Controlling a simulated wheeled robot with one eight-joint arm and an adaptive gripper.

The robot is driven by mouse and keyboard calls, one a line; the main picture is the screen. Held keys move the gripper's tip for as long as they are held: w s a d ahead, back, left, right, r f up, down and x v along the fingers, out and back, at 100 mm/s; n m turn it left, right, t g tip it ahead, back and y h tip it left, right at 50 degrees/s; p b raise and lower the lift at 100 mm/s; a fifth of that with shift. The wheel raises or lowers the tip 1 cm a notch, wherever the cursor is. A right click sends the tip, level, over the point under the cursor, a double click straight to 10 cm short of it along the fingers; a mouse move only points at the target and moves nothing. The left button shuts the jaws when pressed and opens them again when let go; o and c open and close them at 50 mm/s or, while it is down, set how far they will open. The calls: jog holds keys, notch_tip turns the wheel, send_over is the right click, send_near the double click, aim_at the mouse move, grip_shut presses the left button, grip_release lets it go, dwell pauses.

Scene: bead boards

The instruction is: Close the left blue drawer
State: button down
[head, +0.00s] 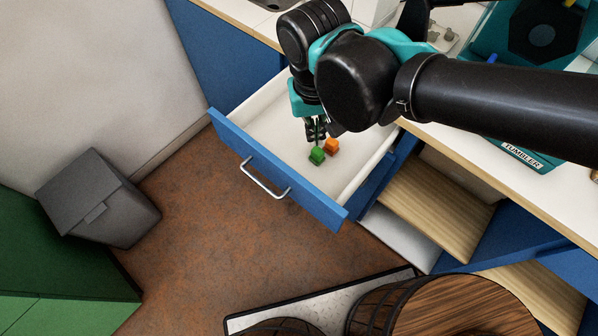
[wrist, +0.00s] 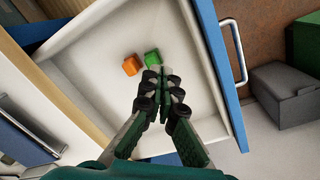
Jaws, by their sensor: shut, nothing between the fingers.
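The blue drawer (head: 232,139) is pulled open, with a white inside and a silver bar handle (head: 265,178) on its front. The drawer front also shows in the wrist view (wrist: 215,65), with the handle (wrist: 236,50) at its outer side. A green cube (head: 317,156) and an orange cube (head: 331,145) lie close together on the drawer floor. My gripper (head: 316,138) is over the inside of the drawer, behind its front, pointing down near the cubes. In the wrist view my gripper (wrist: 163,78) has its fingers together and empty, beside the green cube (wrist: 152,57).
A counter (head: 460,148) runs behind the drawer. Open wooden shelves (head: 430,200) stand to its right. A grey bin (head: 100,200) and a green cabinet (head: 50,260) are at the left. Barrels (head: 440,305) stand at the front. The brown floor (head: 210,240) before the drawer is clear.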

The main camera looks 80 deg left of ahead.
aim_at(295, 180)
jog(key=s+d+n, duration=0.2)
jog(key=n, duration=0.1)
jog(key=s+d+n, duration=0.2)
jog(key=n, duration=0.2)
jog(key=s+d+n, duration=0.2)
jog(key=n, duration=0.2)
jog(key=shift+r+t, duration=0.15)
jog(key=shift+t, duration=0.15)
jog(key=s+d+n+t+y, duration=0.1)
jog(key=s+d+n, duration=0.55)
jog(key=n, duration=0.85)
jog(key=shift+w+a+f, duration=0.4)
jog(key=shift+w+f, duration=0.7)
jog(key=shift+f, duration=0.45)
jog(key=shift+w+a+f, duration=0.4)
jog(key=shift+w+f, duration=0.7)
jog(key=shift+f, duration=0.5)
jog(key=shift+w+a+f, duration=0.4)
jog(key=shift+w+f, duration=0.7)
jog(key=shift+f, duration=0.45)
jog(key=w+a, duration=0.5)
jog(key=w, duration=0.2)
jog(key=w+a, duration=0.5)
jog(key=w, duration=0.3)
jog(key=w+a, duration=0.5)
jog(key=w, duration=0.2)
jog(key=shift+w+a, duration=0.3)
jog(key=shift+w, duration=0.1)
